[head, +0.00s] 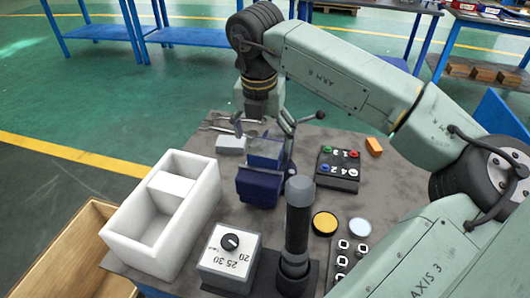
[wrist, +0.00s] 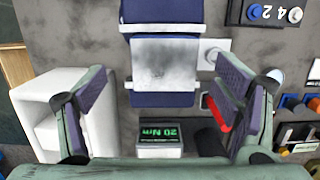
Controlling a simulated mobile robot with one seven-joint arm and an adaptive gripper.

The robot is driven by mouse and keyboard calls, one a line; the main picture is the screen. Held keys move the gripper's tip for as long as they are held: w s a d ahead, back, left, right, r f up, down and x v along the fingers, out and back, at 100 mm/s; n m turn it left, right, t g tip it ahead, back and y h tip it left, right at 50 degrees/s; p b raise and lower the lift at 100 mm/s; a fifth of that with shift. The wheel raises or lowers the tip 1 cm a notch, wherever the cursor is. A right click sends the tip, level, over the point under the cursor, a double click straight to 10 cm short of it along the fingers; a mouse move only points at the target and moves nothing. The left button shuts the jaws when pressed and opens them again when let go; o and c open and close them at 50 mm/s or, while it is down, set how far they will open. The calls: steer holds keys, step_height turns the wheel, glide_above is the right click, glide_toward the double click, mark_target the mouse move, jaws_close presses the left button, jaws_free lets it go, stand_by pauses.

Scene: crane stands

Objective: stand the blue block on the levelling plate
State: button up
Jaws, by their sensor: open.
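My gripper (head: 264,135) is open and points down over the far part of the table. In the wrist view its two fingers (wrist: 153,98) stand far apart, with nothing between them in their grip. Below it are dark blue pieces. In the head view, one blue piece (head: 266,153) shows between the fingers, and a darker navy block (head: 258,187) stands just nearer. The wrist view shows navy faces above and below a grey, smudged flat surface (wrist: 165,62). I cannot tell for certain which of these is the block and which the levelling plate.
A white divided bin (head: 130,235) stands left. A dial box (head: 228,255) and a dark upright post (head: 297,225) stand nearer. A numbered button box (head: 338,168) and an orange block (head: 374,147) lie right. A small white block (head: 231,145) and metal tools lie at the far left.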

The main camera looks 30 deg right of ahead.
mark_target(266, 148)
steer(key=shift+s+d+f+p, duration=0.15)
steer(key=shift+f+p, duration=0.1)
steer(key=shift+f, duration=0.8)
steer(key=shift+w+d+f+p, duration=0.15)
steer(key=shift+f+p, duration=0.1)
steer(key=shift+f, duration=0.75)
steer(key=shift+s, duration=0.1)
steer(key=shift+c, duration=0.3)
